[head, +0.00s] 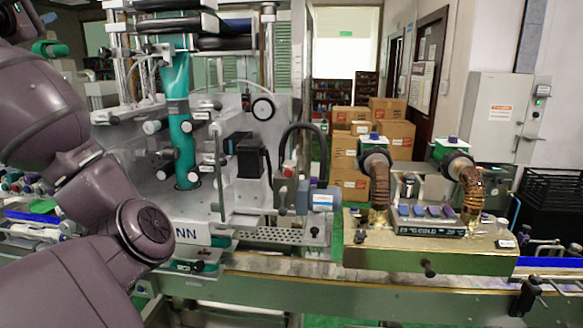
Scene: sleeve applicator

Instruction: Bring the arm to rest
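My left arm's dark purple links fill the left side of the head view, in front of the machine. The gripper at its end is not visible. My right arm and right gripper do not show. The sleeve applicator machine (232,205) stands at centre left, with a teal sleeve film (181,125) running down its front past several white and black rollers. The elbow of my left arm overlaps the machine's lower left part in the picture; I cannot tell whether they touch.
A conveyor (310,290) runs along the front. A brass-coloured box (430,255) with two brown ribbed hoses stands right of the machine. Stacked cardboard boxes (350,150) and a grey cabinet (500,125) are behind. Bottles (25,182) stand at far left.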

